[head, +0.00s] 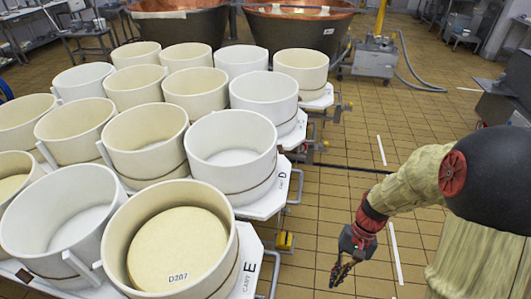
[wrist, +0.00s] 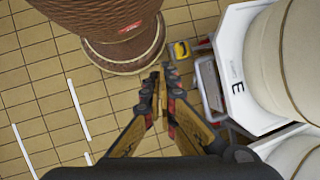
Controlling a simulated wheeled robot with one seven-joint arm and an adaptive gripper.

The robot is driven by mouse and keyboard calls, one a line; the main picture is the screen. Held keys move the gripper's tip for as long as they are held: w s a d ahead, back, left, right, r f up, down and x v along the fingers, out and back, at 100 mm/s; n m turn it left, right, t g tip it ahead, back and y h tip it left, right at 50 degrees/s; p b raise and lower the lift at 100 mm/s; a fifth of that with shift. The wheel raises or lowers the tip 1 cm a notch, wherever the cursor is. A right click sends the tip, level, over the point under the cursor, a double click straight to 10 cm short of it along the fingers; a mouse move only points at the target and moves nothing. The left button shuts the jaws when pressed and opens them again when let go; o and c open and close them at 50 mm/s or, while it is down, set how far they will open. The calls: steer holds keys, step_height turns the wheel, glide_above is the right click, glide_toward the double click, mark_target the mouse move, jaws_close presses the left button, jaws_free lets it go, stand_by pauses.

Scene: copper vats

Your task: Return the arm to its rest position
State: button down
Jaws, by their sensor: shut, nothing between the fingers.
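My gripper (head: 342,272) hangs low over the tiled floor at the lower right of the head view, right of the cart marked E. It points downward and is apart from the cart. In the wrist view my gripper (wrist: 162,92) has its two fingers together at the tips, with nothing between them. My arm comes down to it from the right edge of the head view, bent at the elbow.
Carts with several round moulds (head: 235,150) fill the left; the nearest mould holds a pale disc marked D207 (head: 178,248). A yellow block (head: 284,241) sits by the cart E edge (head: 249,255). Copper vats (head: 300,25) and a grey machine (head: 375,58) stand behind. Tiled floor (head: 345,160) is open between.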

steer(key=s+a+r+n+t+h, duration=0.1)
steer(key=r+t, duration=0.3)
steer(key=r, duration=0.9)
steer(key=s+r+n+t+h, duration=0.2)
steer(key=s+r+n+t, duration=0.1)
steer(key=r, duration=1.1)
steer(key=shift+s+a+r+t+p, duration=0.15)
steer(key=shift+s+a+t+p, duration=0.45)
steer(key=shift+t, duration=0.6)
steer(key=shift+s+d, duration=0.15)
